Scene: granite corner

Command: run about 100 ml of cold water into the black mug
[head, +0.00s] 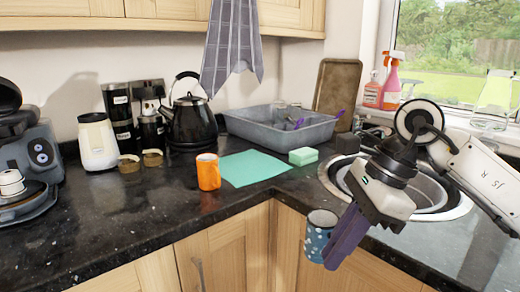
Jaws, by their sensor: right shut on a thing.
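My right gripper (345,240) reaches in from the right, fingers pointing down, and is shut on a blue mug with white spots (318,238). The mug is upright in front of the counter's front edge, close to the cupboard doors. I cannot see into it well enough to tell if it holds anything. I see no plainly black mug. The round metal sink (448,203) is at the right, partly hidden behind my right arm. I cannot make out a tap. My left gripper is out of view.
An orange mug (208,172) stands by a green cloth (254,167). A sponge (303,156), grey basin (262,124), black kettle (192,124) and upright tray (337,86) are behind. A glass (492,98) and spray bottles (391,84) stand near the window.

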